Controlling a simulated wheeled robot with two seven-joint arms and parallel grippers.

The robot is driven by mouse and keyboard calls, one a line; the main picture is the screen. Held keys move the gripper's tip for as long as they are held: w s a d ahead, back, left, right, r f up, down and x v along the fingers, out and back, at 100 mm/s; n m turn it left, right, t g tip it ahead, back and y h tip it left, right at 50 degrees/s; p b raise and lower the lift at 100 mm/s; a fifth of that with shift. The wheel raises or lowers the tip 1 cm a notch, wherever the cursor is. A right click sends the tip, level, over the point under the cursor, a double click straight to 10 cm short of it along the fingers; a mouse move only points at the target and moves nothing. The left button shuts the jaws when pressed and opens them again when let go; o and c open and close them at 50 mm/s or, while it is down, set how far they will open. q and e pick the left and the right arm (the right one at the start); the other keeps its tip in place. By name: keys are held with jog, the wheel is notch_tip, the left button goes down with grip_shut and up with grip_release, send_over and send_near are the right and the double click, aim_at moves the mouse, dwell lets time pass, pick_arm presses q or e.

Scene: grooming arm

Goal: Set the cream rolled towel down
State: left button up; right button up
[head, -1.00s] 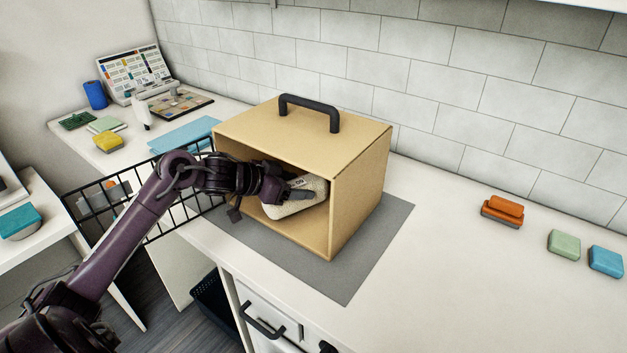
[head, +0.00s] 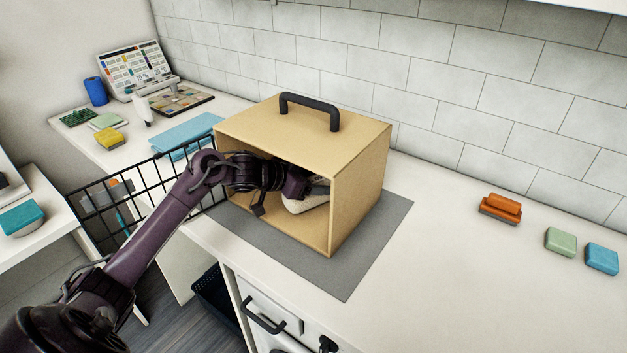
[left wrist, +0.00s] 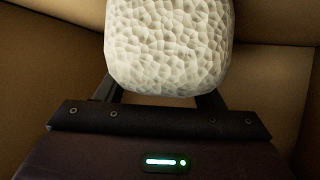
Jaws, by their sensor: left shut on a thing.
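The cream rolled towel (head: 306,203) is inside the tan box (head: 362,185), partly hidden behind my left gripper and the box wall. In the left wrist view the towel (left wrist: 168,45) is pale with a bumpy surface and sits between the fingers. My left gripper (head: 312,186) reaches in through the box's open front and is shut on the towel. The left wrist view also shows the gripper (left wrist: 160,95), with its fingertips hidden by the towel. Whether the towel touches the box floor I cannot tell. My right gripper is not in view.
The box has a black handle (head: 309,108) on top and stands on a grey mat (head: 350,275). A black wire grille door (head: 120,205) stands open at its left. Orange, green and blue blocks lie on the clear counter (head: 460,280) at right.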

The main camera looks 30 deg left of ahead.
pick_arm(q)
jog(key=o, duration=1.1)
jog(key=shift+o, duration=0.2)
jog(key=shift+r, duration=0.15)
jog(key=shift+s+a, duration=0.15)
jog(key=shift+s, duration=0.15)
jog(key=b+v, duration=0.1)
jog(key=v, duration=1)
jog(key=shift+s, duration=0.2)
jog(key=shift+r, duration=0.1)
